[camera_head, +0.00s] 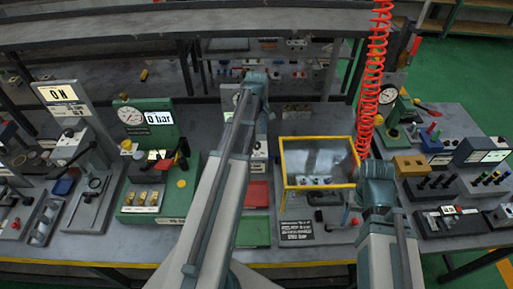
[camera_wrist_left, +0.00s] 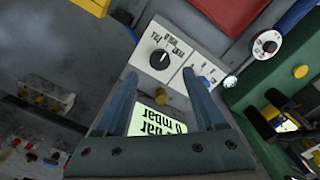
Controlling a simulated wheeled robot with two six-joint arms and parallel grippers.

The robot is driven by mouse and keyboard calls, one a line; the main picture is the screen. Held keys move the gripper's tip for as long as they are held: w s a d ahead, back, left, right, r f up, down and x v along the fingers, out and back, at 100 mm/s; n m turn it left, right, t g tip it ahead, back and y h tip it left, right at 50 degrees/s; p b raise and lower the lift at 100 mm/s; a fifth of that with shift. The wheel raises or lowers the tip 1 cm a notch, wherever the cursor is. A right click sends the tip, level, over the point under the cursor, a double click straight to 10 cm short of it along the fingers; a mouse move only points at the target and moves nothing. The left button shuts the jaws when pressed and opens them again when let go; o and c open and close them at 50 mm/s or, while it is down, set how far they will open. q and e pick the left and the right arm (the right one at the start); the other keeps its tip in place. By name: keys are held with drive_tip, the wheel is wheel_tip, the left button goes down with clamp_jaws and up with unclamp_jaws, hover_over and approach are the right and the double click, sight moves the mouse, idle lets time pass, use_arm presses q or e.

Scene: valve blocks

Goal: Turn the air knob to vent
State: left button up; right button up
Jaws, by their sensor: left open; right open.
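The air knob (camera_wrist_left: 160,60) is a round black dial on a pale panel (camera_wrist_left: 146,76), seen in the left wrist view. Short words around it appear turned over. I cannot read its setting surely. My left gripper (camera_wrist_left: 160,76) is open, its two fingers apart, with the knob showing near and between their tips. Nothing is held, and I see no contact with the knob. A lit green display (camera_wrist_left: 160,122) reading mbar shows between the fingers. In the head view my left arm hides the fingers and much of this block. My right wrist shows there, but its fingers are hidden.
A yellow-framed clear box (camera_head: 320,141) stands right of my left arm. A green gauge block (camera_head: 150,123) stands to the left. A red coiled hose (camera_head: 374,70) hangs near my right wrist. A red tray (camera_head: 257,194) lies near the bench middle. The bench is crowded.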

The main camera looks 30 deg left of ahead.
sight(257, 143)
use_arm(q)
wheel_tip(257, 143, down, 5)
drive_tip(key=b, duration=0.4)
drive_tip(key=shift+f, duration=0.15)
clamp_jaws()
